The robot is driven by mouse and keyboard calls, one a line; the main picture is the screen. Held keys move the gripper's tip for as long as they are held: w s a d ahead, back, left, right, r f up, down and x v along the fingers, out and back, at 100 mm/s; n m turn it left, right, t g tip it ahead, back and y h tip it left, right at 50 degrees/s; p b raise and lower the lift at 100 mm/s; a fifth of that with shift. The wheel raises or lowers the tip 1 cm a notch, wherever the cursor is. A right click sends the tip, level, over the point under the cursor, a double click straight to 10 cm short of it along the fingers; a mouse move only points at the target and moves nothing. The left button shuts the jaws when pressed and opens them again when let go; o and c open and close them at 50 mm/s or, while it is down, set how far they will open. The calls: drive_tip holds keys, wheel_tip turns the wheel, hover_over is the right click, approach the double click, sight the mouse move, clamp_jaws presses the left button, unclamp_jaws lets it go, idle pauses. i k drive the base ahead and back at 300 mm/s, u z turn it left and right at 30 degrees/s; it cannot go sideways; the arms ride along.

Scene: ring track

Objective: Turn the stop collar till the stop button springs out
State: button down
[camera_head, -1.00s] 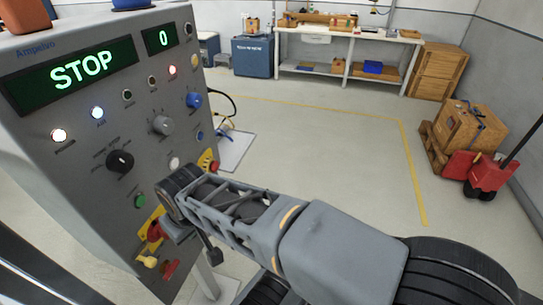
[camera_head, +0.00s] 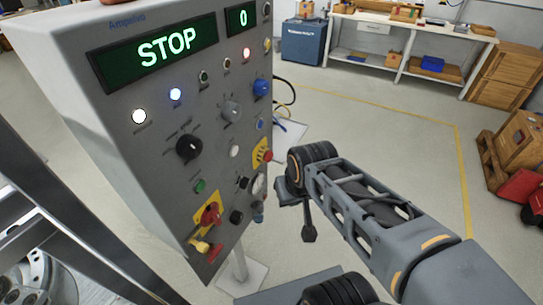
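The grey control panel (camera_head: 160,125) fills the left half of the view, and its green display reads STOP. A red mushroom stop button (camera_head: 265,156) sits on a yellow plate at the panel's right edge. Its collar is too small to make out. A red rotary handle (camera_head: 210,214) on another yellow plate is lower down. My arm reaches in from the lower right, its wrist just right of the panel. My gripper (camera_head: 302,212) is around the dark parts below the wrist. It looks apart from the stop button, and its fingers cannot be made out.
Knobs, lamps and small buttons crowd the panel face, with a yellow knob (camera_head: 200,247) at the bottom. Cables (camera_head: 291,95) hang behind the panel. A workbench (camera_head: 400,42) and wooden crates (camera_head: 505,65) stand at the back. The floor between is clear.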

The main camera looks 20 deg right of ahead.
sight(264, 149)
drive_tip(key=z, duration=0.7)
drive_tip(key=k, duration=0.7)
drive_tip(key=u, duration=1.3)
drive_tip(key=i, duration=0.3)
drive_tip(key=z, duration=0.5)
